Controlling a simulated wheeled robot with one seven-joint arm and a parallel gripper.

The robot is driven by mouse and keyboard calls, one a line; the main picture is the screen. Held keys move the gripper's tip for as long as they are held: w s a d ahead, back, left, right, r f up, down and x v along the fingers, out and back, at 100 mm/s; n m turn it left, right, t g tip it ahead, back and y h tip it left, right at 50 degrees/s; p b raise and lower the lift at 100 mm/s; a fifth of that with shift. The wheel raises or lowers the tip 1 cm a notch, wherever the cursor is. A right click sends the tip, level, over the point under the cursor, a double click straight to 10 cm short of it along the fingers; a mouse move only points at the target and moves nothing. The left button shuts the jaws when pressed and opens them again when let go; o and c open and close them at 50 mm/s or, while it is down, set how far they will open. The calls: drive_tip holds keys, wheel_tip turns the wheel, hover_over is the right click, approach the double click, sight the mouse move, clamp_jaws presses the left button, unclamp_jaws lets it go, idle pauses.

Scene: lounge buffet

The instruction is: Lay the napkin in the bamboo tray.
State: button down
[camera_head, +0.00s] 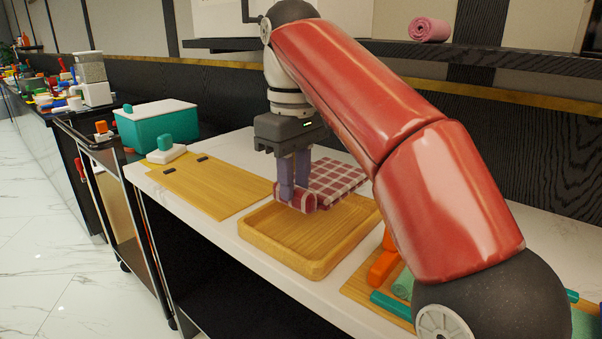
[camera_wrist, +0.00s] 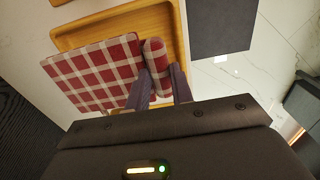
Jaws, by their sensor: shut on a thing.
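The napkin (camera_head: 334,178) is red and white checked. It is over the far part of the bamboo tray (camera_head: 310,266), a shallow wooden tray with a raised rim. My gripper (camera_head: 293,197) points down and is shut on a bunched fold of the napkin. In the wrist view the fingers (camera_wrist: 160,92) pinch that rolled fold, and the flat part of the napkin (camera_wrist: 92,75) spreads to the left, over the tray's rim (camera_wrist: 122,14). I cannot tell whether the napkin touches the tray floor.
A wooden board (camera_head: 203,185) lies left of the tray on the white counter. A teal box (camera_head: 156,124) and a white block with a teal knob (camera_head: 165,150) stand behind it. Orange and green items lie at the right, partly behind my arm. A rolled pink towel (camera_head: 429,29) sits on the shelf.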

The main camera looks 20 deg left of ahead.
sight(294, 208)
drive_tip(key=shift+f+b, duration=2.05)
drive_tip(key=shift+f, duration=1.45)
drive_tip(key=shift+f, duration=0.45)
drive_tip(key=c, duration=1.1)
unclamp_jaws()
drive_tip(key=shift+c, duration=0.2)
wheel_tip(294, 208, up, 3)
drive_tip(key=shift+s+f+p, duration=0.15)
drive_tip(key=shift+f+p, duration=0.05)
drive_tip(key=shift+p, duration=1)
wheel_tip(294, 208, up, 2)
drive_tip(key=shift+r+p, duration=0.2)
drive_tip(key=shift+p, duration=0.85)
drive_tip(key=shift+r, duration=1)
